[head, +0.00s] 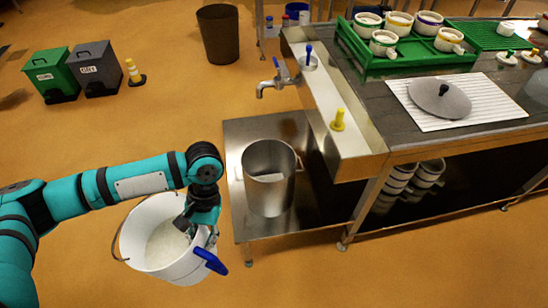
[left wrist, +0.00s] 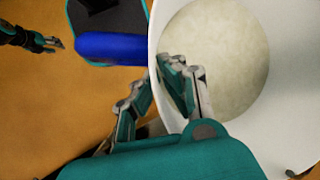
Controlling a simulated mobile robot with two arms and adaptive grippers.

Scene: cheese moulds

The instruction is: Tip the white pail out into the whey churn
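The white pail (head: 140,235) with a blue grip (head: 211,261) and a wire bail is at the lower left of the head view, with pale contents inside. My left gripper (head: 188,224) is at its right rim. In the left wrist view the fingers (left wrist: 158,95) straddle the wall of the pail (left wrist: 290,75), shut on it, one inside and one outside. The whey churn (head: 268,200), an open steel can, stands right of the pail, apart from it, with something pale inside. My right gripper (left wrist: 52,43) shows small in the left wrist view; its opening is unclear.
The churn stands on a low steel shelf (head: 245,130) near a tap (head: 275,85). The steel bench at the right has a green crate (head: 375,64) of moulds and a lid (head: 440,98) on a white mat. Bins (head: 95,68) stand at the back left. The floor between is clear.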

